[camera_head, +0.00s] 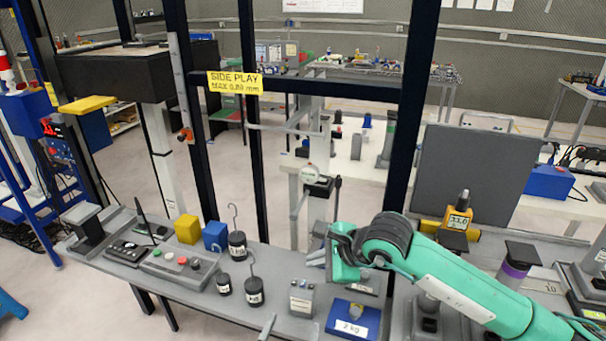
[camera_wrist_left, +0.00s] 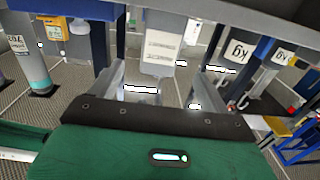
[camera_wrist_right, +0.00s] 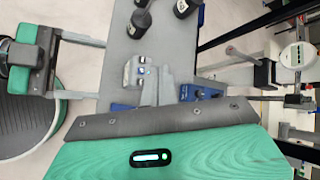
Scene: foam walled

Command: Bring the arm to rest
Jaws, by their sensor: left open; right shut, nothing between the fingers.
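My right arm, teal, reaches in from the right in the head view. Its gripper (camera_head: 318,257) is over the bench's front part, above a grey labelled box. In the right wrist view the right gripper's fingers (camera_wrist_right: 158,84) are together with nothing between them. Only a grey fingertip of my left gripper (camera_head: 267,327) shows at the head view's bottom edge. In the left wrist view the left gripper's fingers (camera_wrist_left: 160,82) stand wide apart and empty. The right wrist view also shows the left gripper (camera_wrist_right: 98,69) at the left, open.
Dark frame posts (camera_head: 408,115) rise behind. A grey panel (camera_head: 470,170) stands at the right.

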